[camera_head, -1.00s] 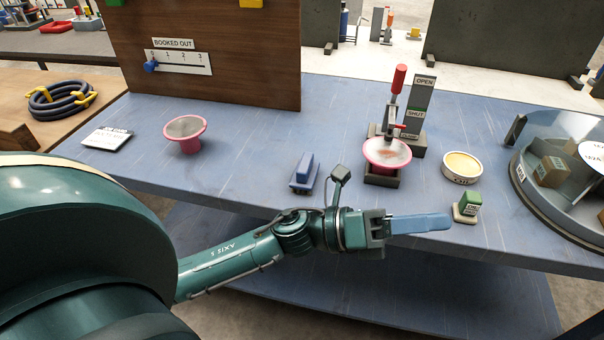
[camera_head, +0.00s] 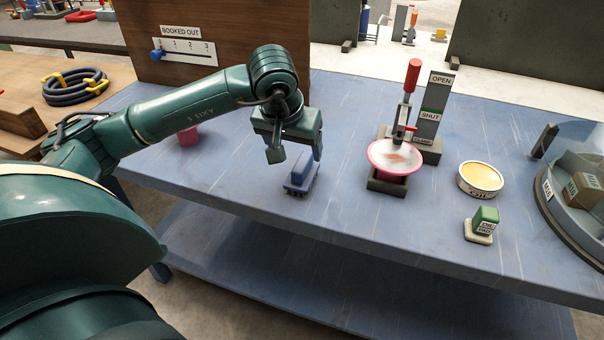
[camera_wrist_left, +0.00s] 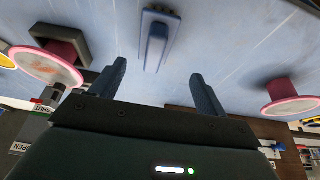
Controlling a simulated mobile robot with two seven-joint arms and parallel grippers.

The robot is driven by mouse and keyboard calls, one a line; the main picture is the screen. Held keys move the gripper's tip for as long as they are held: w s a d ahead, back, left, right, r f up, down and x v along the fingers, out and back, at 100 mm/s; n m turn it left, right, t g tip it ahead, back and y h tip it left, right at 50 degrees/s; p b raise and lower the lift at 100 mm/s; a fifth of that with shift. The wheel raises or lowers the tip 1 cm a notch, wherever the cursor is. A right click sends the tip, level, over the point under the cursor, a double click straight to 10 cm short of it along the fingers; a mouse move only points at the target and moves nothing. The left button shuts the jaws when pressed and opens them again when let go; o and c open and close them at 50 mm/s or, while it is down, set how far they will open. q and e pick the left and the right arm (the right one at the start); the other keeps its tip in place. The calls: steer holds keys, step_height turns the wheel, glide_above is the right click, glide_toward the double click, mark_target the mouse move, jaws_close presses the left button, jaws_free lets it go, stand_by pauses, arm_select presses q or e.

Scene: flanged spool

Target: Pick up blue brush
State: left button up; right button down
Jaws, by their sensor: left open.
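The blue brush (camera_head: 301,173) lies on the blue bench top, left of the clamp, bristles down. My left gripper (camera_head: 297,155) hangs over the bench just above and behind the brush, pointing down, and looks apart from it. In the left wrist view the brush (camera_wrist_left: 154,40) shows at the top middle, ahead of the two spread fingers (camera_wrist_left: 158,88), with nothing between them. My right gripper does not show.
A pink spool (camera_head: 396,157) sits in a dark holder under the red-handled clamp (camera_head: 411,80). Another pink spool (camera_head: 188,135) is partly hidden behind my left arm. A yellow tin (camera_head: 480,178) and a green stamp (camera_head: 483,222) stand to the right. Bench is clear around the brush.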

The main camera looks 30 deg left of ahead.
mark_target(302, 161)
arm_select(q)
steer(key=x, duration=0.3)
steer(key=shift+w+d+f, duration=0.1)
steer(key=shift+f, duration=0.15)
steer(key=shift+d+p+x, duration=0.2)
steer(key=shift+x, duration=1.15)
steer(key=shift+d+p+x, duration=0.15)
steer(key=shift+d+x, duration=0.05)
steer(key=shift+x, duration=1.15)
steer(key=shift+w, duration=0.15)
steer(key=shift+c, duration=0.3)
steer(key=c, duration=1.1)
